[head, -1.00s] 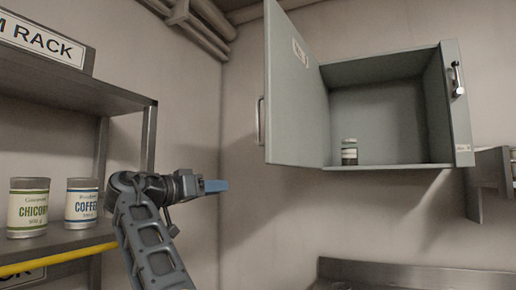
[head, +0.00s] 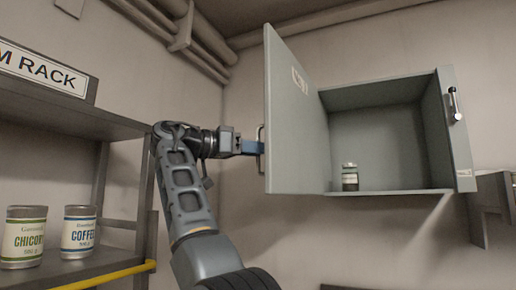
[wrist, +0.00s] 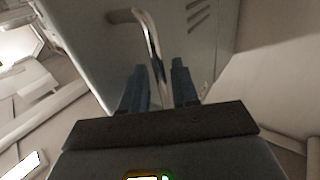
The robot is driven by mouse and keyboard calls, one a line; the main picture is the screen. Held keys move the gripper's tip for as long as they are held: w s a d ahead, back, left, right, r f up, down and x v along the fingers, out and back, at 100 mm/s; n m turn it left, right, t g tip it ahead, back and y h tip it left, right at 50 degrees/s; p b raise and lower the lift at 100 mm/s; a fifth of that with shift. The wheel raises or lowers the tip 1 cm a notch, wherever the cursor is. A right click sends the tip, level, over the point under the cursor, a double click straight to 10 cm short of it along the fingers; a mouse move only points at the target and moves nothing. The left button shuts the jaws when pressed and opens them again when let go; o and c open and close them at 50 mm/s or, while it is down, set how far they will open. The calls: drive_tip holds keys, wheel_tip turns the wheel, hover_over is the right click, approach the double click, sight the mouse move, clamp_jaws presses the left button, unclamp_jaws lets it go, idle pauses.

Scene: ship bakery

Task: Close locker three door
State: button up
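The grey locker (head: 385,130) hangs on the wall at the right, and its door (head: 297,120) stands wide open at the locker's left side. A door label is there, but I cannot read it clearly. A silver bar handle (head: 260,140) sits on the door's outer edge. My gripper (head: 257,148) is at the handle. In the wrist view the handle (wrist: 152,42) runs down between the two blue fingers (wrist: 158,88), which stand apart on either side of it with gaps. A small jar (head: 349,177) stands inside the locker.
A shelf rack (head: 60,100) at the left holds a chicory can (head: 23,238) and a coffee can (head: 79,232). Pipes (head: 175,25) run overhead. A latch lever (head: 455,104) is on the locker's right side. A bracketed shelf (head: 492,205) is at the far right.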

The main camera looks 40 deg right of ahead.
drive_tip(key=shift+s+d, duration=0.15)
drive_tip(key=shift+d, duration=0.35)
clamp_jaws()
